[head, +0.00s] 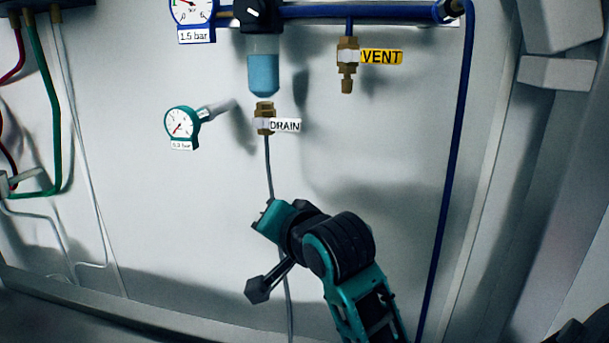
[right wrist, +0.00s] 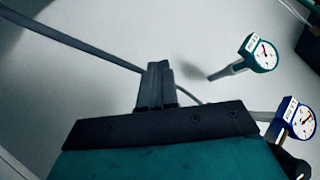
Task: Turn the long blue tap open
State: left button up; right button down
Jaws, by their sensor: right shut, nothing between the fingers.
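A blue pipe (head: 370,12) runs across the top of the wall panel in the head view. It meets a dark fitting (head: 448,10) at the right, from which a blue line (head: 456,130) drops. I cannot make out for certain a long blue tap handle in either view. My right gripper (head: 262,218) is below the DRAIN fitting, close to the thin grey tube, and apart from the blue pipe. Its fingers show in the right wrist view (right wrist: 157,80), shut with nothing between them. My left gripper is not in view.
A black knob (head: 262,12) sits above a blue-filled bowl (head: 264,75). The DRAIN fitting (head: 265,118) hangs below, with a grey tube (head: 268,165). A VENT fitting (head: 347,65) is to the right. A teal gauge (head: 182,123) and a blue gauge (head: 193,10) are left.

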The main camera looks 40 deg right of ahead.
jog(key=d+r+m+t+h, duration=0.1)
jog(key=r+m+t, duration=0.15)
jog(key=r, duration=0.55)
jog(key=w+d+r+m+t, duration=0.15)
jog(key=r+m, duration=0.25)
jog(key=r, duration=0.4)
jog(key=s+d+r+m+t+h, duration=0.1)
jog(key=d+r+m+t, duration=0.15)
jog(key=r, duration=0.45)
jog(key=s+d+r+m+t+h, duration=0.15)
jog(key=s+r+m, duration=0.3)
jog(key=r, duration=0.45)
jog(key=s+d+r+m+t+h, duration=0.1)
jog(key=s+r+m+t+h, duration=0.2)
jog(key=r+m, duration=0.45)
jog(key=w+d+r+n+p, duration=0.1)
jog(key=w+r+p, duration=0.3)
jog(key=w+r, duration=0.5)
jog(key=shift+r+g, duration=0.4)
jog(key=shift+r, duration=0.4)
jog(key=shift+d, duration=0.2)
